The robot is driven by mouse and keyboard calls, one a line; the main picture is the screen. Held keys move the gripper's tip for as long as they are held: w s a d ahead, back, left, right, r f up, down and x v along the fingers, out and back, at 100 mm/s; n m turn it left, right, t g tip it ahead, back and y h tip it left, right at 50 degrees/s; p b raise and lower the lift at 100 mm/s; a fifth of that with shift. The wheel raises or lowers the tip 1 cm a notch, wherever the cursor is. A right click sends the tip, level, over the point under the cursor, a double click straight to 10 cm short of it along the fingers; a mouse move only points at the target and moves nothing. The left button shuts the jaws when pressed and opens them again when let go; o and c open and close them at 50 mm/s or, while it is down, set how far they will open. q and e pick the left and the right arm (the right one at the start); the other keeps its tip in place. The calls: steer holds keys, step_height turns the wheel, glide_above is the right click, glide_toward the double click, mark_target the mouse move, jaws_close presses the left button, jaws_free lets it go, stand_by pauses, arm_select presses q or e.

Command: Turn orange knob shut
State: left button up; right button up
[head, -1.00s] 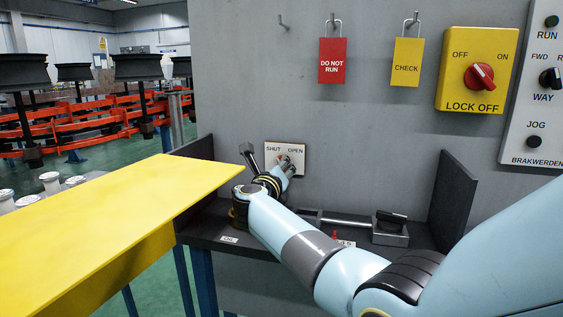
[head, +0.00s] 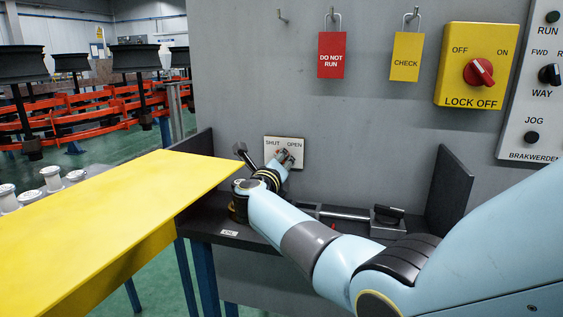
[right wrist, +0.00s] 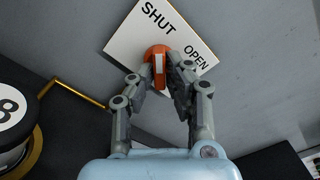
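The orange knob (right wrist: 157,53) with a white stripe sits on a white plate (right wrist: 122,43) lettered SHUT and OPEN. In the head view the plate (head: 271,154) is on the grey wall, and the knob is mostly hidden by my right gripper (head: 286,157). In the right wrist view the stripe runs nearly upright in the picture, between the two words. My right gripper (right wrist: 163,76) has its fingertips close together on either side of the knob's stripe and appears shut on it. My left gripper is not in view.
A dark shelf (head: 215,222) with end walls lies below the plate; a metal tool (head: 345,214) lies on it behind my arm. A yellow table (head: 90,222) is at left. Red (head: 331,56) and yellow (head: 406,57) tags and a lock-off switch (head: 477,66) are above.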

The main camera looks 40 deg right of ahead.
steer(key=o, duration=0.4)
steer(key=shift+w+d+r, duration=0.1)
steer(key=shift+w+r, duration=0.05)
steer(key=shift+r, duration=0.15)
steer(key=shift+f, duration=0.25)
